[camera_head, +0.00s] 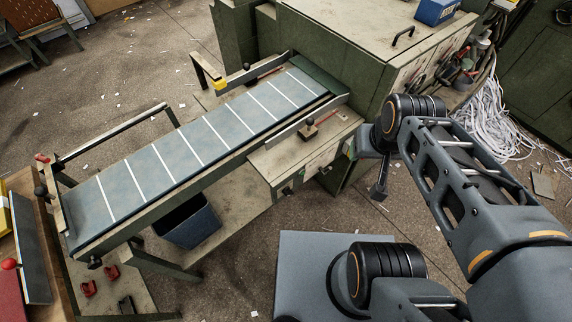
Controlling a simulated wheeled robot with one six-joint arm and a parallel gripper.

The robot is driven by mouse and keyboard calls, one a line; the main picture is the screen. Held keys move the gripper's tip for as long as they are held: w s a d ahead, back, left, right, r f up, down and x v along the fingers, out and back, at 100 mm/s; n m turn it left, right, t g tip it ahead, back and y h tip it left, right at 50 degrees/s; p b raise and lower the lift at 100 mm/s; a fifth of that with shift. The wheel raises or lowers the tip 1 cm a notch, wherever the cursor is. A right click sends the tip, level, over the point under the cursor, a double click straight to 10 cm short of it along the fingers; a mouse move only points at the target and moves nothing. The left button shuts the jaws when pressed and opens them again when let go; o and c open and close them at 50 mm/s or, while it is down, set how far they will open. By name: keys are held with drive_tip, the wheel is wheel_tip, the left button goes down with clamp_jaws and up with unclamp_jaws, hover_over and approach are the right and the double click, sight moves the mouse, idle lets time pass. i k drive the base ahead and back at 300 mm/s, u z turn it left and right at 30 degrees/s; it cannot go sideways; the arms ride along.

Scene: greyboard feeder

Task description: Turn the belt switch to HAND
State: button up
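The belt (190,145) is a blue-grey conveyor with white cross stripes, running from lower left up to the green machine. A beige control box (285,160) is fixed to the belt's near side at its upper end. Small dark knobs (286,190) show on the box's front, which is seen steeply from above. I cannot tell which one is the belt switch, nor read its setting or any HAND marking. My gripper (378,190) hangs right of the box, apart from it, near the machine's corner. Its fingers are small and dark, and their opening is unclear.
The green machine (345,60) stands behind my arm, with a blue box (437,11) on top. A dark blue bin (188,222) sits under the belt. White paper strips (492,118) pile at the right. Scrap-littered floor is open between the control box and my base.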

sight(286, 191)
drive_tip(key=z, duration=1.85)
drive_tip(key=k, duration=1.1)
drive_tip(key=u, duration=1.85)
